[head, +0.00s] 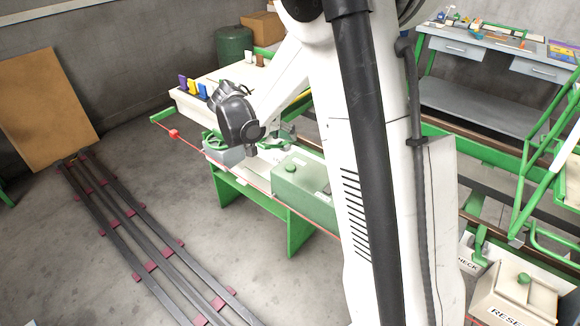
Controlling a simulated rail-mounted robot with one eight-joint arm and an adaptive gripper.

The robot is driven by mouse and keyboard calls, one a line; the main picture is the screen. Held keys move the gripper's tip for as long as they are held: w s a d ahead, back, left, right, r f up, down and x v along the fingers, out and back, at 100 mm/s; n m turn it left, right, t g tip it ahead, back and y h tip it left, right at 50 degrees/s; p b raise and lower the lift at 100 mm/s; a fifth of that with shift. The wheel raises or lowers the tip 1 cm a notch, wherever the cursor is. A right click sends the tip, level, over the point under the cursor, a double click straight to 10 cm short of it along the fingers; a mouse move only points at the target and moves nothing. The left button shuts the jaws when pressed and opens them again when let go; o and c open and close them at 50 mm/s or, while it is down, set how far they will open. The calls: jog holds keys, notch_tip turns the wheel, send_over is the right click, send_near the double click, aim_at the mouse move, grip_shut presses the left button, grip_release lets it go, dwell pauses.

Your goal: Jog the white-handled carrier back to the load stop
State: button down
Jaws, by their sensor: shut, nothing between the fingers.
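My gripper (240,122) shows in the head view as a dark grey body at the end of my white arm, over the green-framed bench (262,198). It is shut and empty; its fingertips are hard to make out. A small white upright tab (248,57) stands at the back of the bench beside a brown one, up and to the right of my gripper. I cannot tell whether this white tab is the carrier's handle. The load stop cannot be picked out. My arm and column hide the middle and right of the bench.
Purple, yellow and blue tabs (192,87) stand at the bench's left end. A grey-green box (303,188) with a knob sits on its front. A red line runs along the front edge. Dark floor rails (140,235) lie at left. A RESET box (520,295) is at lower right.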

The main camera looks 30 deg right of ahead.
aim_at(289, 167)
jog(key=shift+f, duration=0.2)
jog(key=shift+f+b, duration=2.85)
jog(key=shift+f, duration=1.4)
jog(key=shift+f+b, duration=0.4)
